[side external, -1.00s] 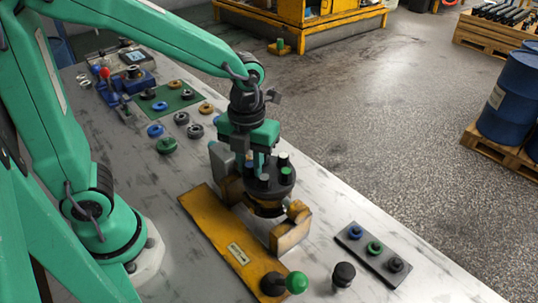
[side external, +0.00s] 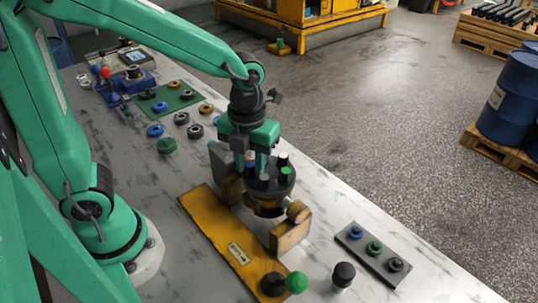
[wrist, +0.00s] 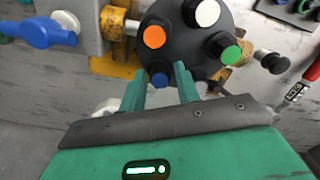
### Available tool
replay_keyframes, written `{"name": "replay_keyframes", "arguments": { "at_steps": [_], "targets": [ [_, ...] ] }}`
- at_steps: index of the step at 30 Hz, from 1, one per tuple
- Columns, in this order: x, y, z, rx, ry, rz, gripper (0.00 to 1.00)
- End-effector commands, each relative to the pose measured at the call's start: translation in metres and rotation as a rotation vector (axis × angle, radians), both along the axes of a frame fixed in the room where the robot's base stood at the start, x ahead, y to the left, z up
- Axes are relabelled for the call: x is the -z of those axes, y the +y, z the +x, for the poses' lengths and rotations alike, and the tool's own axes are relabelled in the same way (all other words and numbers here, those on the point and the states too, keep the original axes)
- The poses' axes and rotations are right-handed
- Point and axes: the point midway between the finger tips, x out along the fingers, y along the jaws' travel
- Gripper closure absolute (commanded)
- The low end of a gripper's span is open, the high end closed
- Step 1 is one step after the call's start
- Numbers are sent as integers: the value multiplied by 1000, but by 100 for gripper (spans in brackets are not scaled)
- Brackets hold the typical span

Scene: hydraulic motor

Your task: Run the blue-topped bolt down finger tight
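The blue-topped bolt (wrist: 159,80) stands at the near rim of the dark round motor cover (wrist: 190,58) in the wrist view. In the side view my gripper (side external: 257,160) hangs over the cover, fingers down. Orange-topped (wrist: 154,37), white-topped (wrist: 206,13) and green-topped (wrist: 231,54) bolts stand around the cover. How deep the blue-topped bolt sits is unclear.
The motor sits in a yellow fixture (side external: 292,232) on the bench. A blue handle (wrist: 42,32) lies left in the wrist view. A green knob (side external: 296,282), a black knob (side external: 343,274) and a tray with rings (side external: 385,268) stand in front.

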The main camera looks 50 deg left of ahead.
Motion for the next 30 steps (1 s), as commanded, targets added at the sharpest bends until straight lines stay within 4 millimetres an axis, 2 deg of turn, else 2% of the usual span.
{"name": "replay_keyframes", "arguments": {
  "at_steps": [30],
  "targets": [
    [-40, 0, 0, 0, -1, 0, 68]
  ]
}}
